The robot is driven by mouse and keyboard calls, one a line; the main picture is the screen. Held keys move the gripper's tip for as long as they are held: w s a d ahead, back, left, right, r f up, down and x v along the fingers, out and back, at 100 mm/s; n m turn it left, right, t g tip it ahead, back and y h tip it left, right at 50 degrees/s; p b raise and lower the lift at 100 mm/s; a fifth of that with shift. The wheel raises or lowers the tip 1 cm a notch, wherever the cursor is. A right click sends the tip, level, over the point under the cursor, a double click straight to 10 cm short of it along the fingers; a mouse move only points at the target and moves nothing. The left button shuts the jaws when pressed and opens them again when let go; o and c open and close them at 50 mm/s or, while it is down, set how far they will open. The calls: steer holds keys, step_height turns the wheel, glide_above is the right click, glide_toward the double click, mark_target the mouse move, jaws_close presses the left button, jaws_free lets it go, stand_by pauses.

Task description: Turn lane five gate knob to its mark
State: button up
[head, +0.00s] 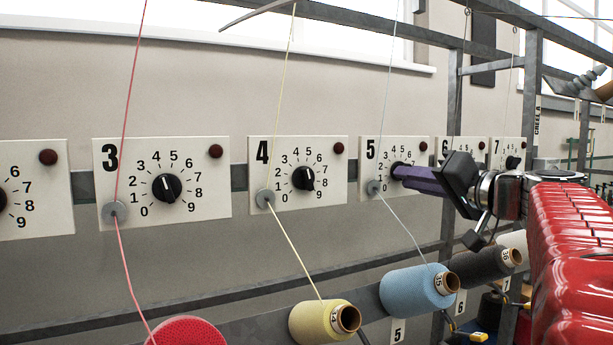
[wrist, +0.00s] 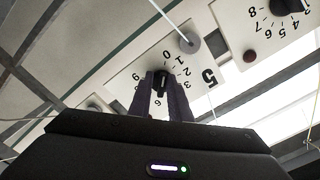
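The lane five panel (head: 422,197) is white with a bold 5, a numbered dial and a grey thread eyelet (head: 374,188). In the head view, the dark purple fingers of my gripper (head: 397,171) reach its dial from the right and hide its knob. In the wrist view, the black lane five knob (wrist: 163,76) shows between the tips of my gripper (wrist: 162,84), with a finger on each side. I cannot tell whether the fingers press on it or stand slightly apart. The knob's exact pointing and any target mark are not clear.
Panels for lane three (head: 215,200) and lane four (head: 335,190) stand to the left, with black knobs. Yellow (head: 315,322) and blue (head: 408,291) yarn cones sit below. Threads run through the eyelets, one close to my fingers. A grey frame post (head: 453,100) rises behind my gripper.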

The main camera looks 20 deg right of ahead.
steer(key=shift+o, duration=1.1)
steer(key=shift+r, duration=0.15)
steer(key=shift+s, duration=0.1)
steer(key=s, duration=1.3)
steer(key=shift+s+d, duration=0.2)
steer(key=shift+s, duration=0.15)
